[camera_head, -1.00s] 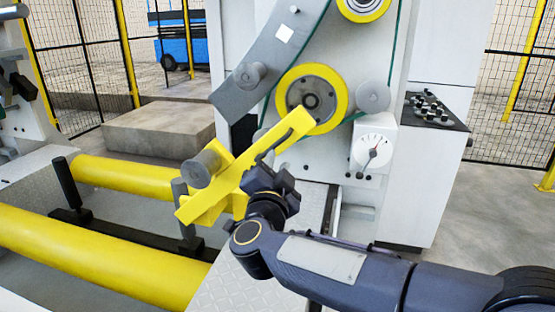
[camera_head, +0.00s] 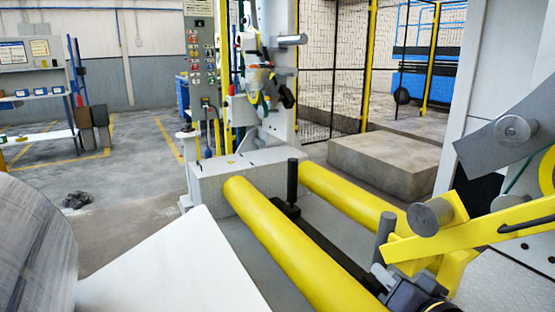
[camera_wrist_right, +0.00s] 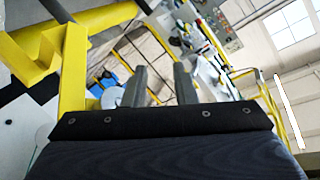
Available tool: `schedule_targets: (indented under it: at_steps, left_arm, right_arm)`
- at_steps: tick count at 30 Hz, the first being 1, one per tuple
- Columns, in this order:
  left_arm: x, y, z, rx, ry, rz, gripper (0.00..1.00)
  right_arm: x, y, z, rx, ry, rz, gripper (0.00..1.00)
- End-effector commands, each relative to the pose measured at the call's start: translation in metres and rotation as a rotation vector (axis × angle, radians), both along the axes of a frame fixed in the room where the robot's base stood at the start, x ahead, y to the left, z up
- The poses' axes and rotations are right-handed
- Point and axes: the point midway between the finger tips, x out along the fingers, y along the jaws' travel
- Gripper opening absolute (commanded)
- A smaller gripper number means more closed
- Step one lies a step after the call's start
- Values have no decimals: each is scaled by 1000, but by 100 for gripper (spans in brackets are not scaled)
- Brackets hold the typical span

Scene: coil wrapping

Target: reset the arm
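My right gripper (camera_head: 392,280) shows at the lower right of the head view, just below the yellow wrapping arm (camera_head: 495,228) with its grey roller (camera_head: 430,216). In the right wrist view its two fingers (camera_wrist_right: 160,88) stand apart with nothing between them. The yellow arm also shows in the right wrist view (camera_wrist_right: 74,75), left of the fingers and apart from them. Most of my right arm is outside the head view. My left arm and gripper are not in view.
Two long yellow rollers (camera_head: 290,240) lie below, with dark upright posts (camera_head: 292,180) between them. A grey coil (camera_head: 35,245) is at the left edge beside a white plate (camera_head: 165,262). A concrete block (camera_head: 385,160) and a fence stand behind. The floor at left is mostly clear.

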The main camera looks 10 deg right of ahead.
Motion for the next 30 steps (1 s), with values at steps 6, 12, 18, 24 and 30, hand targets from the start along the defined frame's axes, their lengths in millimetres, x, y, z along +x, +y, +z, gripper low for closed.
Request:
schedule_targets:
  at_steps: [6,12,18,24,30]
  left_arm:
    - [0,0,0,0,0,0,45]
    - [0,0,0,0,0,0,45]
    - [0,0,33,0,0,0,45]
    - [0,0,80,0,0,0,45]
    - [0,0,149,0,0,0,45]
  right_arm:
    - [-48,67,-71,-44,347,331,25]
    - [-101,87,-117,-92,619,485,25]
    - [-128,88,-101,-115,750,535,25]
    - [-127,88,-54,-113,749,534,25]
    - [-127,88,15,-113,747,535,25]
